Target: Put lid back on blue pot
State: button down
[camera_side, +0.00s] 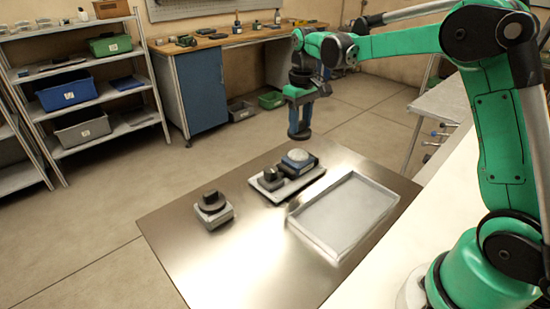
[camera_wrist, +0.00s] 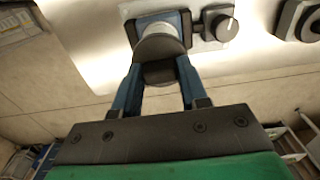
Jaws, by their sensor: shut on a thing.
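The blue pot (camera_side: 300,159) is a blue squarish body with a pale round top, with no lid on it. It stands on a light plate (camera_side: 289,188) on the table. In the wrist view the blue pot (camera_wrist: 184,25) is partly hidden behind the held lid. My gripper (camera_side: 300,113) is shut on the dark round lid (camera_side: 300,134) and holds it in the air above the plate. In the wrist view the blue fingers of my gripper (camera_wrist: 160,72) close on both sides of the dark lid (camera_wrist: 158,46).
A smaller block with a black knob (camera_side: 271,176) sits on the same plate, beside the blue pot. A grey pot with a black knobbed lid (camera_side: 213,211) stands apart to the left. An empty shallow tray (camera_side: 345,210) lies at the right. The metal table (camera_side: 190,262) is clear in front.

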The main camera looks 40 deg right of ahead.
jog(key=shift+f, duration=2.6)
jog(key=shift+f, duration=0.15)
grip_release()
dwell(0.4)
jog(key=shift+r, duration=3.5)
